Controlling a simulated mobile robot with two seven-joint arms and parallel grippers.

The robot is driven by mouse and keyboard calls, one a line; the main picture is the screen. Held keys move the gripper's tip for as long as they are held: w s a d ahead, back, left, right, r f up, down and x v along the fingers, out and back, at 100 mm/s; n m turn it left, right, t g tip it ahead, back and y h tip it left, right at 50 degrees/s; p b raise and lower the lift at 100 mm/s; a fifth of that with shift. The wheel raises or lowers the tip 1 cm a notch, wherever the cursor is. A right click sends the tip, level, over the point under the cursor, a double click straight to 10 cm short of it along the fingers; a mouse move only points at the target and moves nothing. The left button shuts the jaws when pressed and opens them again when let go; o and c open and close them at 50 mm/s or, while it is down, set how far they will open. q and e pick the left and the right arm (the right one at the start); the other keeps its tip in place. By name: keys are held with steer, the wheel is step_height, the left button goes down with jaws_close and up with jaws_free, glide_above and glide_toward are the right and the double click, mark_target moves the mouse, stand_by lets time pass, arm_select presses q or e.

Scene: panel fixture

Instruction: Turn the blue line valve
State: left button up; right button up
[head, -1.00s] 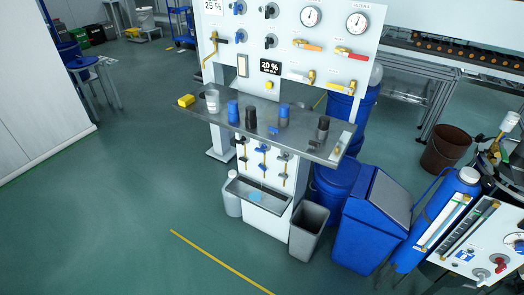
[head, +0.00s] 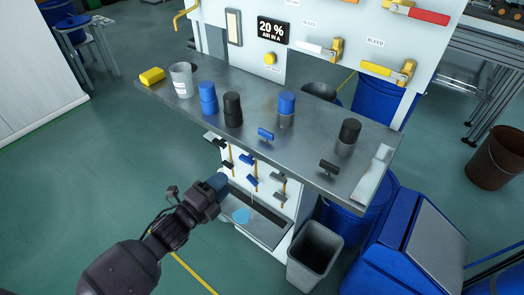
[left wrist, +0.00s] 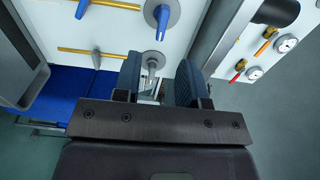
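The lower white panel under the counter carries upright yellow lines with black, blue and grey handles. The blue line has an upper blue handle (head: 247,159) and a lower blue handle (head: 251,182). In the left wrist view a blue handle (left wrist: 161,16) on a round grey plate shows at the top, with another blue handle (left wrist: 82,8) left of it. My left gripper (head: 219,183) is in front of the panel, left of the blue line. In the wrist view my left gripper (left wrist: 158,82) is open, with a grey valve (left wrist: 152,62) seen between its fingers. My right gripper is not in view.
The metal counter (head: 180,105) juts out above the panel, with several blue and black canisters and a yellow block (head: 152,76). A tray (head: 262,232) sticks out below. A grey bin (head: 315,252) and a blue bin (head: 405,240) stand right. The left floor is clear.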

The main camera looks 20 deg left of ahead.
mark_target(245, 162)
arm_select(q)
steer(key=b+x, duration=0.2)
steer(key=x, duration=0.8)
steer(key=shift+w+d, duration=0.1)
steer(key=shift+w, duration=0.1)
steer(key=shift+r, duration=0.1)
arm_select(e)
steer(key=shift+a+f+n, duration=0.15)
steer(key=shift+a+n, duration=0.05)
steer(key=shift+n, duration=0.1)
arm_select(q)
jaws_close()
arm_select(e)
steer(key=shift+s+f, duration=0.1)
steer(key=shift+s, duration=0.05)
